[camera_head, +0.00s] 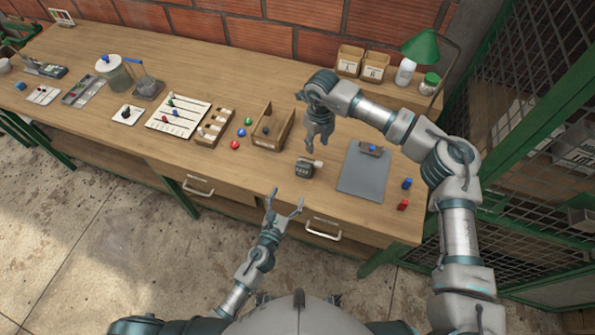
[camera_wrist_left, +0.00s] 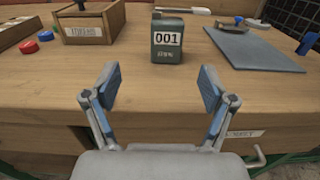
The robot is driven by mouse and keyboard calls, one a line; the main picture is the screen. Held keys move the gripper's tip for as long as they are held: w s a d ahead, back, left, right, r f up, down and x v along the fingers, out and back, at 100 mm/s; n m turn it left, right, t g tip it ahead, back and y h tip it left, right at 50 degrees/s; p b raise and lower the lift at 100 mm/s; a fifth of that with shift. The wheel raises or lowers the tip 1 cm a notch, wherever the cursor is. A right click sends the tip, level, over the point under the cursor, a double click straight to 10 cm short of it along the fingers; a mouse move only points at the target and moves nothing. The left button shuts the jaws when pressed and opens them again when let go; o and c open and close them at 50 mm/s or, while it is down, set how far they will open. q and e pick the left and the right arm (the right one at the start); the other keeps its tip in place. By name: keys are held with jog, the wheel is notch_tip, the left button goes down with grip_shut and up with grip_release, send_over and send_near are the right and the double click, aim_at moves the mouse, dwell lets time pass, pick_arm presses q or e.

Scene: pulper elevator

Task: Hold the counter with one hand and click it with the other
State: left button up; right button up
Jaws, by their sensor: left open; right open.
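The counter (camera_head: 304,169) is a small dark box standing upright near the front of the wooden table. In the left wrist view the counter (camera_wrist_left: 167,38) shows "001" on a white display, beyond my fingertips. My left gripper (camera_head: 284,200) is open and empty at the table's front edge, short of the counter and apart from it; its fingers (camera_wrist_left: 156,85) are spread wide in the wrist view. My right gripper (camera_head: 316,146) is open, pointing down above the table behind the counter, with nothing visible in it.
A grey clipboard (camera_head: 363,174) lies right of the counter, with blue (camera_head: 407,184) and red (camera_head: 403,205) pieces beyond it. A wooden box (camera_head: 272,129) stands to the left, near several coloured buttons. Drawer handles (camera_head: 323,230) project from the table front.

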aim_at(300, 170)
pick_arm(q)
jog(key=x, duration=0.4)
jog(key=d+x, duration=0.1)
jog(key=x, duration=0.7)
jog(key=shift+s+d, duration=0.2)
jog(key=shift+d, duration=0.2)
jog(key=shift+w+a, duration=0.4)
jog(key=shift+w, duration=0.05)
jog(key=shift+a, duration=0.25)
jog(key=shift+d, duration=0.8)
jog(key=c, duration=1.3)
pick_arm(e)
jog(key=shift+d+f, duration=0.1)
jog(key=shift+d, duration=1)
jog(key=c, duration=0.4)
pick_arm(q)
jog(key=shift+a, duration=0.15)
pick_arm(e)
jog(key=shift+a, duration=0.15)
grip_shut()
pick_arm(q)
jog(key=shift+a, duration=0.55)
pick_arm(e)
jog(key=shift+a, duration=0.65)
jog(key=shift+d, duration=0.1)
